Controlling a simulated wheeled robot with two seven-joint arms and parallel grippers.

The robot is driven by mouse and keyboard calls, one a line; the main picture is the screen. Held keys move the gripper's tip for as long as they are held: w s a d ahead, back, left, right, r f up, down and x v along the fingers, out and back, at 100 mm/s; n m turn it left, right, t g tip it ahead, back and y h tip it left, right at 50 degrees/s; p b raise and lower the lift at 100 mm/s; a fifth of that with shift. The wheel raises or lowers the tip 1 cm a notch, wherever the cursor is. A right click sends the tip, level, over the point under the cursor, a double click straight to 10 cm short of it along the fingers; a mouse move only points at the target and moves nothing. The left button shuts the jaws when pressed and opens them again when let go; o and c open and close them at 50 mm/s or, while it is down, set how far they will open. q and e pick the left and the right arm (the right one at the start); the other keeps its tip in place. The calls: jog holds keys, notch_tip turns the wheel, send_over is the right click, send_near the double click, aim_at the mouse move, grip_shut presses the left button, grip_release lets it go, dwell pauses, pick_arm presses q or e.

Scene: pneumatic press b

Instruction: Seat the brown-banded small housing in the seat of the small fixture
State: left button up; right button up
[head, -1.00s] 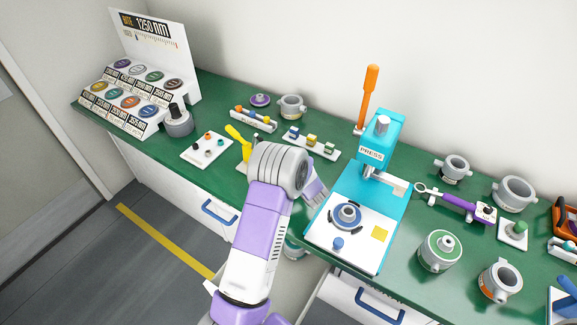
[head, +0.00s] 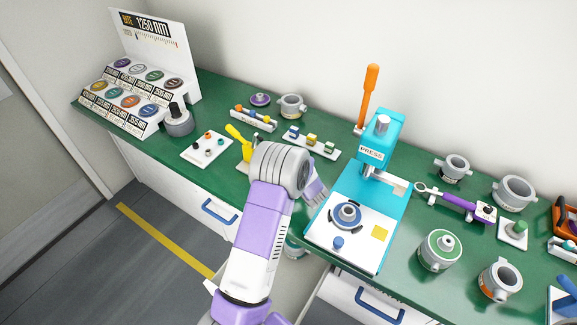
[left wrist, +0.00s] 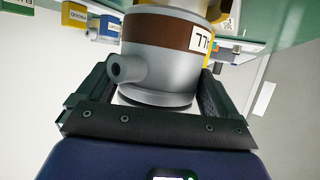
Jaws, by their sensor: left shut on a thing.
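The brown-banded small housing (left wrist: 160,72) is a grey cylinder with a brown band, a white label and a side port. It sits between the fingers of my left gripper (left wrist: 153,96), which is shut on it. In the head view, my left arm hides the gripper's fingers and the housing. A yellow fixture with a raised lever (head: 240,138) stands on the bench just left of my wrist, partly hidden by it. I cannot tell whether the housing touches it. In the left wrist view, yellow parts (left wrist: 213,12) show behind the housing. My right gripper is not in view.
A blue press (head: 380,150) with an orange lever stands right of my wrist. A white plate of small parts (head: 207,150) lies to the left. Part rails (head: 312,143) lie behind, and a green-topped housing (head: 439,250) stands at the right front.

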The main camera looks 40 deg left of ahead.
pick_arm(q)
jog(key=shift+f+b, duration=0.9)
jog(key=shift+f, duration=0.4)
jog(key=o, duration=1.1)
jog(key=shift+d, duration=0.15)
jog(key=p+v, duration=0.1)
jog(key=v, duration=0.6)
jog(key=shift+s+d+r, duration=0.1)
jog(key=shift+r, duration=0.05)
jog(key=shift+r, duration=0.1)
